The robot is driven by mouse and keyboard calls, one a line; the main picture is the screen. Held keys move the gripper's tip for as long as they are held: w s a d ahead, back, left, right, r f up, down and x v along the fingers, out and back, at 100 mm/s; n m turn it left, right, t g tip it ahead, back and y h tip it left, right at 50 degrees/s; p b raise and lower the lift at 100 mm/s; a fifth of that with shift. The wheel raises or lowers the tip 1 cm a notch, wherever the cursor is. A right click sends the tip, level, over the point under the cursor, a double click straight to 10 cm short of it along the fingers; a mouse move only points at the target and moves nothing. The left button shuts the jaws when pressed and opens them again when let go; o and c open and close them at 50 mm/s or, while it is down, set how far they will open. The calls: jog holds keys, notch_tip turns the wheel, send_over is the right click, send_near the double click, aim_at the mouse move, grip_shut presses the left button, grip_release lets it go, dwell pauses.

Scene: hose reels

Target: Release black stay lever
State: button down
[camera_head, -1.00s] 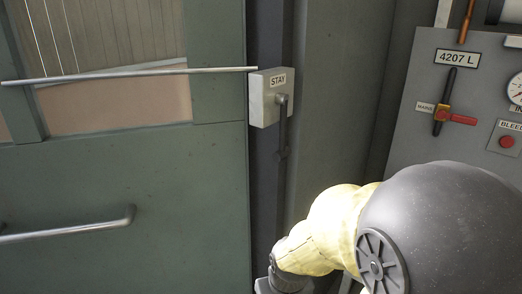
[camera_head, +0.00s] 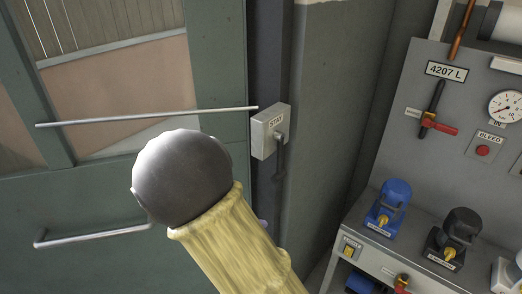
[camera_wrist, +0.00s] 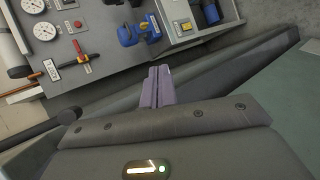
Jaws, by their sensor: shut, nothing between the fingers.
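The black stay lever (camera_head: 279,158) hangs down from the front of the grey box labelled STAY (camera_head: 268,122), on the post beside the green door. In the head view my arm hides most of my gripper; a small purple bit shows just right of the forearm, below the lever. In the wrist view my gripper (camera_wrist: 157,82) has its purple fingers together and empty. A dark rod with a rounded end (camera_wrist: 66,116) lies left of the fingers, apart from them; I cannot tell for sure that it is the lever.
A thin silver rod (camera_head: 150,117) crosses the green door (camera_head: 90,262) to the STAY box. A door handle (camera_head: 95,236) sits lower left. At right are a grey panel with a gauge (camera_head: 506,107) and a shelf with blue (camera_head: 388,204) and black (camera_head: 458,232) fittings.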

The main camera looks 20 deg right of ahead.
aim_at(280, 158)
jog(key=w+a+r+t+h+p, duration=0.2)
jog(key=a+r+t, duration=0.1)
jog(key=r, duration=0.3)
jog(key=w+a+r+t+h+p, duration=0.2)
jog(key=a+r+h+p, duration=0.1)
jog(key=a+r, duration=0.2)
jog(key=shift+w+a+r+t, duration=0.35)
jog(key=shift+a+r+t, duration=0.05)
jog(key=shift+r, duration=0.5)
jog(key=d+f+p, duration=0.1)
jog(key=d+p, duration=0.4)
jog(key=d, duration=0.6)
jog(key=shift+w+d+f+p, duration=0.2)
jog(key=shift+d+p, duration=0.1)
jog(key=shift+p, duration=0.1)
jog(key=shift+w+a, duration=0.1)
